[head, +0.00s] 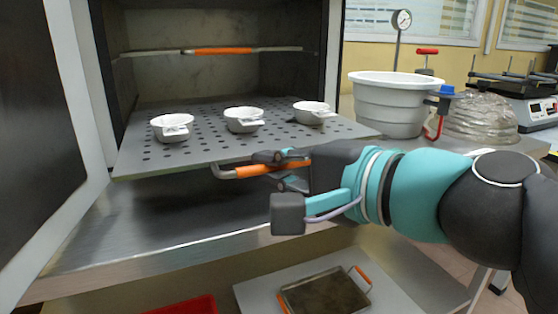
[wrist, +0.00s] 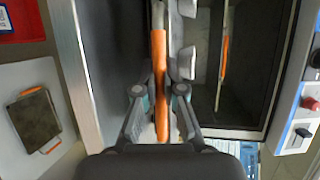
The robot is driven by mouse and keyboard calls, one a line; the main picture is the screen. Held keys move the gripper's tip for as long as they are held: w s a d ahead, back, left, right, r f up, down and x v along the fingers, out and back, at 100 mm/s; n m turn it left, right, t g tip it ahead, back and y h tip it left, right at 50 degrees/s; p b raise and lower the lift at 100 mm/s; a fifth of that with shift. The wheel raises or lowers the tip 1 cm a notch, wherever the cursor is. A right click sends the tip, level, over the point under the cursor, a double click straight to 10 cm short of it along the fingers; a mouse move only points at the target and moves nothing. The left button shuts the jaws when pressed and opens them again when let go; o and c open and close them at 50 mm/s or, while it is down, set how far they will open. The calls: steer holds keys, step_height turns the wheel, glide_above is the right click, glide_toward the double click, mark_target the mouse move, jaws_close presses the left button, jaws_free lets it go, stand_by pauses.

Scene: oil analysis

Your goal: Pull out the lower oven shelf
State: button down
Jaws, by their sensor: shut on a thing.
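The lower oven shelf (head: 205,122) is a grey perforated plate that sticks out of the open oven, level, with three white cups (head: 242,119) in a row on it. Its orange handle (head: 262,170) is at the front edge. My gripper (head: 283,170) is shut on this handle from the right. In the wrist view the orange handle (wrist: 159,85) runs between the two fingers. The upper shelf (head: 150,53) with its orange handle (head: 222,51) is inside the oven. The rear of the lower shelf is inside the oven chamber.
The oven door (head: 35,110) stands open at the left. A metal bench (head: 160,240) lies below the shelf. A white bucket (head: 390,105) stands close at the right. Below are a tray with orange handles (head: 325,292) and a red bin (head: 185,305).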

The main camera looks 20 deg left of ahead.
steer(key=c, duration=1.3)
jaws_free()
steer(key=shift+o, duration=0.2)
steer(key=shift+s+d+r, duration=0.15)
steer(key=shift+d, duration=0.45)
steer(key=v, duration=1)
steer(key=shift+s+d, duration=0.2)
steer(key=shift+s, duration=0.05)
